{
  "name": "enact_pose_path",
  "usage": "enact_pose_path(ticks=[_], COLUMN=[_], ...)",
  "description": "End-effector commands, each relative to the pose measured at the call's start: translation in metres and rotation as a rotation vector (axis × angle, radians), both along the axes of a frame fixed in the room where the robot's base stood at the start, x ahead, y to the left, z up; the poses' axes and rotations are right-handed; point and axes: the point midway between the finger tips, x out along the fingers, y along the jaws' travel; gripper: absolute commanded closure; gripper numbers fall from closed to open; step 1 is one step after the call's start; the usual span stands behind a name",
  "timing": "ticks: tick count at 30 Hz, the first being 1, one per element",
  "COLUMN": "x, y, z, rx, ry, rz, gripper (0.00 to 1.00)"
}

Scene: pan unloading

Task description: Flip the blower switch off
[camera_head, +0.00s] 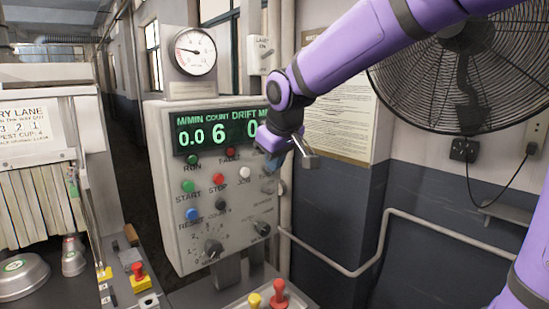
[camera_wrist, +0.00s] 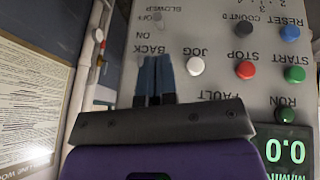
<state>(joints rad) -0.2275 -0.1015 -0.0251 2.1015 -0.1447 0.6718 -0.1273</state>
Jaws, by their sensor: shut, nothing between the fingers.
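The blower switch (camera_wrist: 157,18) is a small grey toggle under the upside-down word BLOWER, near the top edge of the wrist view. In the head view it seems to be the small grey toggle (camera_head: 268,186) on the right side of the control panel (camera_head: 165,215). Its lever position is too small to tell. My gripper (camera_wrist: 155,75) is shut and empty, its blue fingers together in front of the panel beside the white JOG button (camera_wrist: 195,66). In the head view its fingers (camera_head: 273,163) are partly hidden by the wrist, above the toggle. Contact with the panel cannot be told.
STOP (camera_wrist: 245,70), START (camera_wrist: 294,74) and other buttons crowd the panel beside my fingers. Two knobs (camera_head: 213,249) sit low on it. A pipe (camera_head: 345,272) runs along the wall at right. A caged fan (camera_head: 455,75) hangs behind my arm.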

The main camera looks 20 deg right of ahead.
Motion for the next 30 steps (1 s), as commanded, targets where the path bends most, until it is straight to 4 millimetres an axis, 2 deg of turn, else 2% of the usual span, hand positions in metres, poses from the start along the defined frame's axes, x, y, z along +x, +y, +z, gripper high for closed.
enact_pose_path(ticks=[6,12,30], x=[0.017,0.028,0.034], y=[0.001,0.0,0.0], z=[-0.034,-0.054,-0.06], rx=[-0.001,0.0,0.003], ry=[0.003,0.002,-0.009], rz=[0.001,0.001,0.0], gripper=[1.0,1.0,1.0])
